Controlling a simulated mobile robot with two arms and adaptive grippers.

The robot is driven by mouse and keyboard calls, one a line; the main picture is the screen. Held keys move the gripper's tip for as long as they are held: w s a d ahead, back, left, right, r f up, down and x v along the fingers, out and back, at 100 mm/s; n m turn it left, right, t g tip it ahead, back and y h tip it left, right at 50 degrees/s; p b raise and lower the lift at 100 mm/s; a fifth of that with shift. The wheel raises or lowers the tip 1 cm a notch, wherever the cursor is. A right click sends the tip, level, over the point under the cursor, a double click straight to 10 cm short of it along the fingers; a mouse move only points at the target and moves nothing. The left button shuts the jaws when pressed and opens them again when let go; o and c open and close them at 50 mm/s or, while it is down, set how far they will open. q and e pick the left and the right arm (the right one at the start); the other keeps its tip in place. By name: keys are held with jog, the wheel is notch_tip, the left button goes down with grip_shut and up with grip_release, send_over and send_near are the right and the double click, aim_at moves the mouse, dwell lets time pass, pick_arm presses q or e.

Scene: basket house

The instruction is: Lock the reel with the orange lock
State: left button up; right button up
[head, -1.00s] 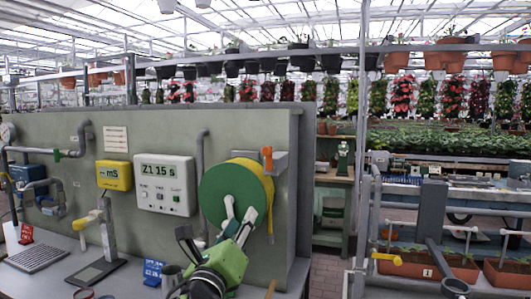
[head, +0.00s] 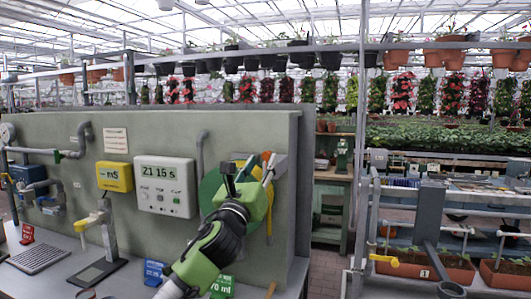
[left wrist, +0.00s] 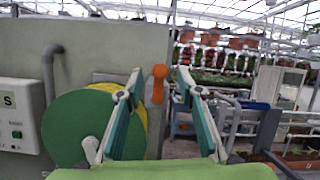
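The green reel (head: 208,188) with a yellow rim is mounted on the grey wall panel near its right end. It also shows in the left wrist view (left wrist: 70,130). The orange lock (head: 266,155) stands upright at the reel's upper right; in the left wrist view the orange lock (left wrist: 159,82) appears between my fingertips. My left gripper (head: 259,166) is raised in front of the reel and covers much of it. Its fingers are open and empty. I cannot tell how far the lock is from the fingertips in depth. My right gripper is not in view.
A white timer box (head: 166,187) and a yellow meter (head: 115,177) hang on the panel (head: 250,128) left of the reel. An aisle lies right of the panel's end.

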aim_at(265, 157)
pick_arm(q)
jog(key=shift+p+x, duration=0.35)
jog(key=shift+x, duration=1.65)
jog(key=shift+c, duration=0.3)
grip_shut()
